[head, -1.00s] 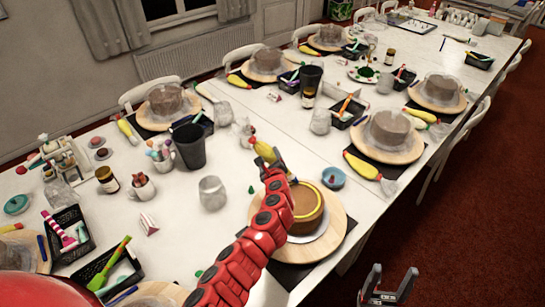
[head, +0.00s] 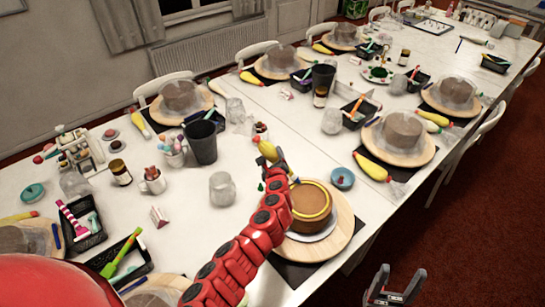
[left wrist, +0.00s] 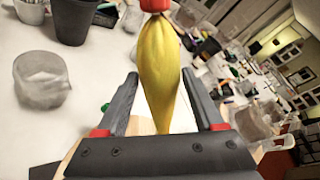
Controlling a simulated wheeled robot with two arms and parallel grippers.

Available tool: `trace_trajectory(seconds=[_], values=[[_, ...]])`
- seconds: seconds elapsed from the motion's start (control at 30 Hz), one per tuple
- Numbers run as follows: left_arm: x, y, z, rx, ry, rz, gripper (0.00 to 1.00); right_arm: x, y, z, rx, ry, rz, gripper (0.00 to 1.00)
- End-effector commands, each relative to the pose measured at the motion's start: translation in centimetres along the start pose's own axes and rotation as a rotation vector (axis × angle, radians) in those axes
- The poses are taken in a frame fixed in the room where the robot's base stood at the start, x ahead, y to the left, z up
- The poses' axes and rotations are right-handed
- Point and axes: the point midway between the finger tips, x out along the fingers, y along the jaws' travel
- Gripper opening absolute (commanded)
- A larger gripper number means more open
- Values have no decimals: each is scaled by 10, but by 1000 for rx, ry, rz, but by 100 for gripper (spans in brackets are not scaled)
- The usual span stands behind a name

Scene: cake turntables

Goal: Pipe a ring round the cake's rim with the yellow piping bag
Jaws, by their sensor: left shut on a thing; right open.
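The brown cake (head: 308,218) sits on a white plate on a round wooden turntable (head: 347,232). A yellow ring of icing runs along its top near the rim; my left arm hides part of the left and far side. My left gripper (head: 274,166) is shut on the yellow piping bag (head: 266,150), at the cake's far left edge. In the left wrist view, the bag (left wrist: 160,65) stands between the fingers with its red end up; its tip is hidden. My right gripper (head: 397,280) is open and empty, off the table's near edge.
A small blue bowl (head: 342,178) stands just behind the cake. A clear cup (head: 222,189) and a dark tumbler (head: 201,143) stand to the left. Other turntables with covered cakes (head: 403,130) and yellow bags (head: 371,168) line the table.

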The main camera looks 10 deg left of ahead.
Motion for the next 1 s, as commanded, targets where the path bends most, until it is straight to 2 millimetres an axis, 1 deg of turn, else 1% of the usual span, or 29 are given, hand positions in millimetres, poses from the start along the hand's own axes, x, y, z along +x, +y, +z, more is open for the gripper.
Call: trace_trajectory(seconds=[0.03, 0.07, 0.37, 0.9, 1.0], values=[[0, -1, 0, 0, -1, -1, 51, 0, 0, 0, 0, 0, 0, 62], [0, -1, 0, 0, -1, -1, 45, 0, 0, 0, 0, 0, 0, 62], [-1, -2, 2, 0, -1, -1, 45, 2, 0, 0, 0, 0, 0, 62], [-14, -29, 37, 0, -2, -1, 45, 43, 2, -7, 0, 0, 0, 62], [-14, -31, 40, 0, -1, -1, 45, 46, 2, -8, 0, 0, 0, 62]])
